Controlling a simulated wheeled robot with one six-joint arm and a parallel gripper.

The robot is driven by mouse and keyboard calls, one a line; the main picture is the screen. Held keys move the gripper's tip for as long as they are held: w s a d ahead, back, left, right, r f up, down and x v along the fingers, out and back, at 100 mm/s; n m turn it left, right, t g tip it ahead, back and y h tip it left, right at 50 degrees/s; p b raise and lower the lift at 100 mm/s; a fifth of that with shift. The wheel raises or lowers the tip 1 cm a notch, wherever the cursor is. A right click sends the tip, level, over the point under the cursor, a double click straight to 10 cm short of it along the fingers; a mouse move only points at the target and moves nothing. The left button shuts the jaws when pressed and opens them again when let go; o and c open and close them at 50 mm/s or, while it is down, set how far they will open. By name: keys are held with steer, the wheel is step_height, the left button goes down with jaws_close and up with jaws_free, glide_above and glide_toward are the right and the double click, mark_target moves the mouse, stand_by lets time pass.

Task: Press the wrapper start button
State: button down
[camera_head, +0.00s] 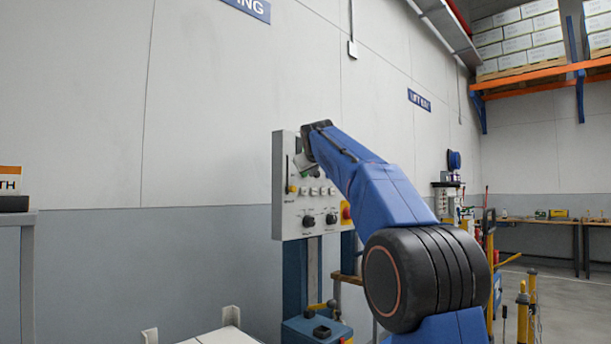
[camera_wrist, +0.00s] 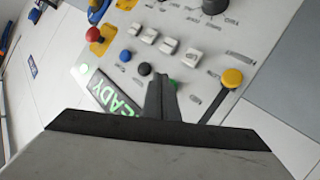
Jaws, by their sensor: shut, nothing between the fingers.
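The wrapper control panel (camera_head: 283,215) is a pale grey upright board on a blue post, left of my arm. My gripper (camera_head: 305,165) is at the panel's upper part; it also shows in the wrist view (camera_wrist: 161,78), with its dark fingers together and empty. In the wrist view a green button (camera_wrist: 173,83) shows partly beside the fingertips, mostly hidden by them. Whether the fingertips touch it cannot be told. Beside it are a black button (camera_wrist: 145,69) and a blue button (camera_wrist: 125,55). A display (camera_wrist: 104,88) lit green reads "READY", partly covered by my gripper.
A wall (camera_head: 215,110) stands behind the panel. Yellow posts (camera_head: 523,310) stand at the right.

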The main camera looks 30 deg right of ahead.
steer(key=shift+w+a, duration=0.1)
steer(key=shift+w, duration=0.2)
steer(key=shift+w+a, duration=0.2)
steer(key=shift+w, duration=0.25)
stand_by(0.9)
steer(key=shift+s+d, duration=0.1)
steer(key=shift+s, duration=0.05)
steer(key=shift+s+d, duration=0.25)
steer(key=shift+s, duration=0.45)
